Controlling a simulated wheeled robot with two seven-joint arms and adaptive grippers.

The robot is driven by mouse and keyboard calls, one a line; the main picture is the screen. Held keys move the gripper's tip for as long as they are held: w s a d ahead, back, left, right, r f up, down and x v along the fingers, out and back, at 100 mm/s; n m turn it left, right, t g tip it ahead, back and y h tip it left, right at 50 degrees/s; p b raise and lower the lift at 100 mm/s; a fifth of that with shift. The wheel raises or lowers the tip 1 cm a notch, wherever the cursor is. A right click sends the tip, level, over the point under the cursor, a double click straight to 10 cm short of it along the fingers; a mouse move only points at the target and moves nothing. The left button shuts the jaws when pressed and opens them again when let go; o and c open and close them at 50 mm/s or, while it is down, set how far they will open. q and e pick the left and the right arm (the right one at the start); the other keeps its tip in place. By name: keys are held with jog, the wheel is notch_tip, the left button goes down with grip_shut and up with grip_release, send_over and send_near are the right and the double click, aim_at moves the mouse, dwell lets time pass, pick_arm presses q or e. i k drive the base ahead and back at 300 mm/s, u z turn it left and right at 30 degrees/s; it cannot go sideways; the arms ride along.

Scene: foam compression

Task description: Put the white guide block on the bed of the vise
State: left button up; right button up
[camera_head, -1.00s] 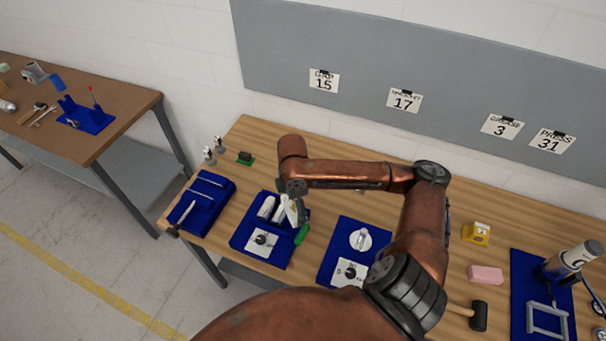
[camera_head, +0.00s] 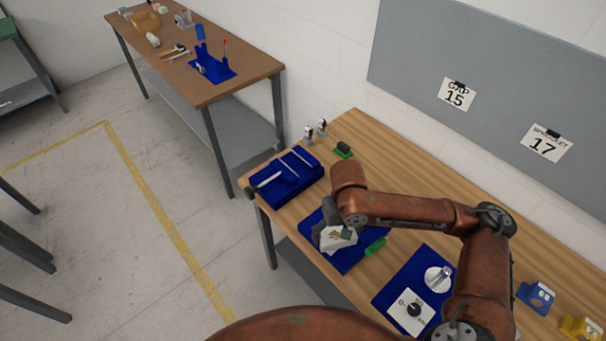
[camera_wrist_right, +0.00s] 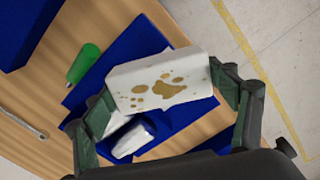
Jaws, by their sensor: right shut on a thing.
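A white block (camera_wrist_right: 160,84) with brown stains, which looks like the guide block, is between the fingers of my right gripper (camera_wrist_right: 163,112) in the wrist view. The gripper is shut on it. In the head view the white block (camera_head: 336,240) hangs tilted under my right gripper (camera_head: 339,226), over a blue tray (camera_head: 345,262) on the wooden bench. The wrist view shows another pale piece (camera_wrist_right: 132,142) on the tray below the block. I cannot clearly identify the vise in these views. My left gripper is not in view.
A green cylinder (camera_head: 376,246) lies by the tray. A slotted blue holder (camera_head: 284,180) with pale rods stands to the left. A blue mat (camera_head: 397,284) with a dial is to the right. A brown table (camera_head: 215,90) stands beyond a gap.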

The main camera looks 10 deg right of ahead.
aim_at(294, 168)
jog(key=z, duration=0.05)
jog(key=k, duration=0.45)
jog(key=u, duration=0.9)
jog(key=i, duration=1.55)
jog(key=z, duration=0.5)
